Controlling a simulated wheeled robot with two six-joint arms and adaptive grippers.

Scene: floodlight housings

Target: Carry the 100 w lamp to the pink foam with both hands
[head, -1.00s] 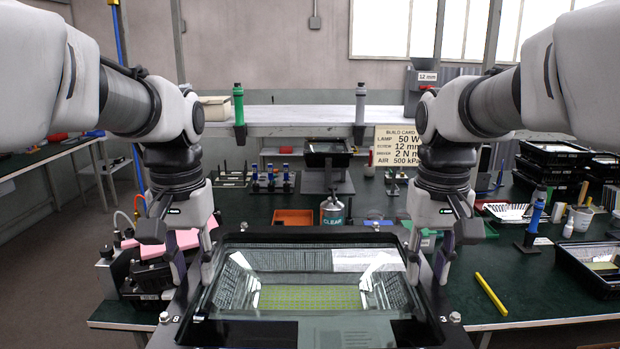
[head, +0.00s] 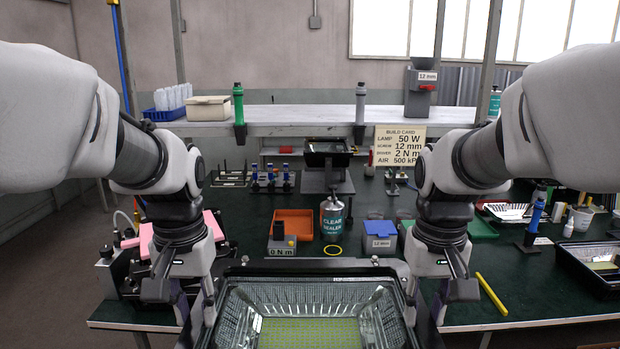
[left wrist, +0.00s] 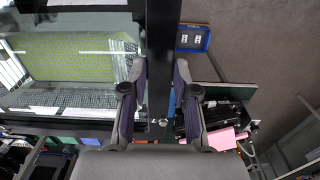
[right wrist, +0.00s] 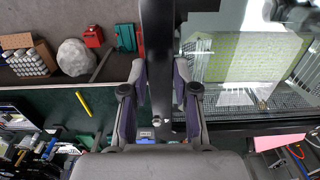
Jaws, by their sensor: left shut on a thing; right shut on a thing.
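The lamp (head: 312,283) is a wide black-framed housing with a glass front, ribbed reflector walls and a yellow-green panel. I cannot read a wattage on it. My left gripper (head: 194,312) is shut on its left side rail, and my right gripper (head: 432,312) is shut on its right side rail. Both wrist views show the black rail between the fingers, at the left gripper (left wrist: 160,85) and at the right gripper (right wrist: 158,85). The lamp's near edge is out of the head view. The pink foam (head: 205,226) lies at the bench's left end, partly hidden behind my left gripper.
Behind the lamp stand a grey 0 N m box (head: 282,241), a sealer bottle (head: 332,217), an orange tray (head: 293,222) and a blue-lidded 12 mm box (head: 381,236). A yellow stick (head: 491,294) lies on the right. Floor is open left of the bench.

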